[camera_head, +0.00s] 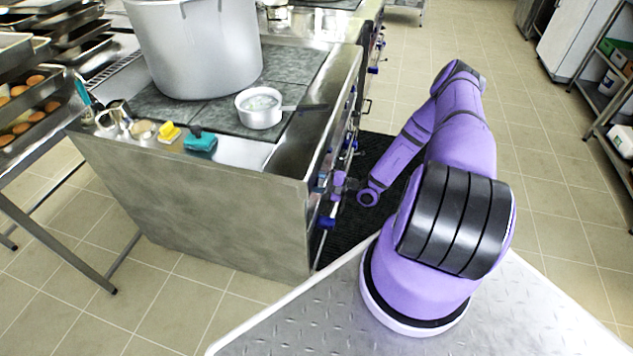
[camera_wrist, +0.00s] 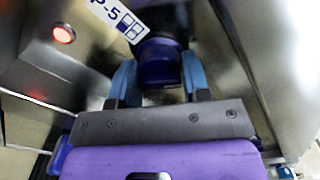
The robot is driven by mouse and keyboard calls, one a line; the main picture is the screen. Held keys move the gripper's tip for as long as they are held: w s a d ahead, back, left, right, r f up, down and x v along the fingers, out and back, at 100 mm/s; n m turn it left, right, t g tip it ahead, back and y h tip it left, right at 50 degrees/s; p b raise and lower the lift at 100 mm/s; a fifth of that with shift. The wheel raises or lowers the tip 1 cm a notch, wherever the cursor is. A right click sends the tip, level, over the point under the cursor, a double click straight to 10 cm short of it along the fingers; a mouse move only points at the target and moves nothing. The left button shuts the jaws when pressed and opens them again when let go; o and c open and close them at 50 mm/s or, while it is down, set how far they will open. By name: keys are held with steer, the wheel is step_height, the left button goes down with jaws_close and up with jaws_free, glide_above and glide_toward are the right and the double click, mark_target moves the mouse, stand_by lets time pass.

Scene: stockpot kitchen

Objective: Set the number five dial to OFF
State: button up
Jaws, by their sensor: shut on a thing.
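In the wrist view, a dark blue dial (camera_wrist: 160,62) sits on the metal front of the stove, beside a white label (camera_wrist: 118,20) that reads "P-5". My gripper (camera_wrist: 159,76) has its two blue fingers on either side of this dial and is shut on it. The dial's pointer and OFF mark cannot be made out. In the head view, my gripper (camera_head: 341,184) is at the front of the stove (camera_head: 215,205); the dial it holds is hard to tell apart there.
A red light (camera_wrist: 64,33) glows left of the label. A large stockpot (camera_head: 200,45) and a small saucepan (camera_head: 259,108) stand on the stove top, the saucepan's handle pointing toward the front edge. More blue dials (camera_head: 327,222) line the front.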

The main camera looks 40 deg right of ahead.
steer(key=n, duration=0.6)
steer(key=shift+f, duration=0.15)
steer(key=shift+n, duration=0.3)
steer(key=o, duration=0.9)
steer(key=shift+c, duration=0.2)
steer(key=v, duration=1.1)
